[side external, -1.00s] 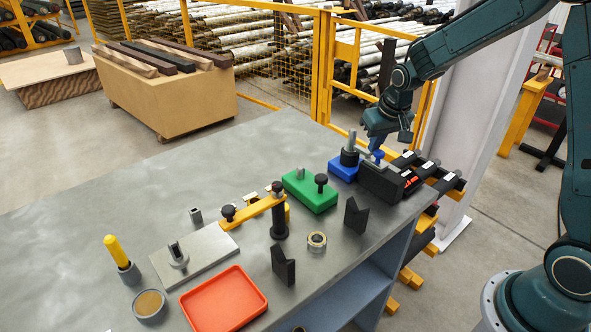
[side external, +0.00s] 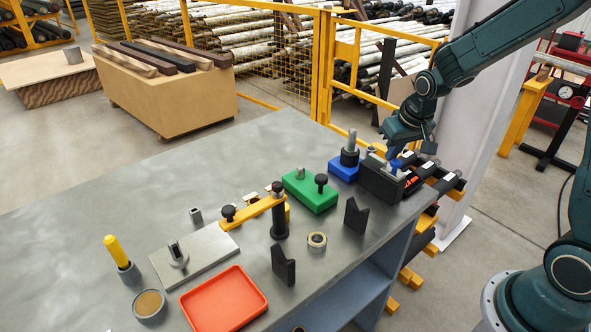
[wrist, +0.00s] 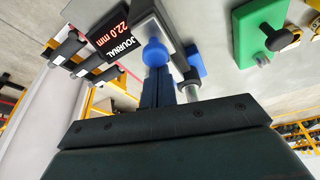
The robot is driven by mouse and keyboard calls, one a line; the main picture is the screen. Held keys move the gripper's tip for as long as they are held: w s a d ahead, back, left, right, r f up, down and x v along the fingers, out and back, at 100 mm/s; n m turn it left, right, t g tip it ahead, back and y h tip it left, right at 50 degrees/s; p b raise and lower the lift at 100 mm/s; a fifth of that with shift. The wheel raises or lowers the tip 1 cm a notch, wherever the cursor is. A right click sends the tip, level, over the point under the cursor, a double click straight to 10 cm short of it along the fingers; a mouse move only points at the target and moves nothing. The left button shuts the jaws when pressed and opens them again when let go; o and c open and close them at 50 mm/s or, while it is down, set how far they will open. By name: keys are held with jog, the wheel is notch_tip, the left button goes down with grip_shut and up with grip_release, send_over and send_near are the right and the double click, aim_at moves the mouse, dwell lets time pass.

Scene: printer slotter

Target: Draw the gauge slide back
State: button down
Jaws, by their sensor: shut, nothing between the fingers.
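The gauge (side external: 381,184) is a dark block at the table's right corner. Its red display (wrist: 116,30) reads "JOURNAL 22.0 mm" in the wrist view. A round blue knob (wrist: 155,52) shows at the gauge, at the tip of my fingers; in the side view it is a small blue shape (side external: 396,164) above the gauge's right part. My gripper (wrist: 157,90) is shut, with nothing between its fingers, and points down at the knob. Whether the fingertips touch the knob or only overlap it in the picture, I cannot tell. The slide itself is mostly hidden.
A blue block (side external: 342,171) with a grey post stands just left of the gauge. A green block (side external: 309,192) with a black knob is farther left. A black notched block (side external: 356,215) stands in front. Dark cylinders (side external: 446,181) lie to the right. The table's back left is clear.

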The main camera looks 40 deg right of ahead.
jog(key=shift+s+f, duration=0.15)
jog(key=shift+s, duration=0.15)
jog(key=v, duration=1)
jog(key=shift+w, duration=0.35)
jog(key=shift+r, duration=0.2)
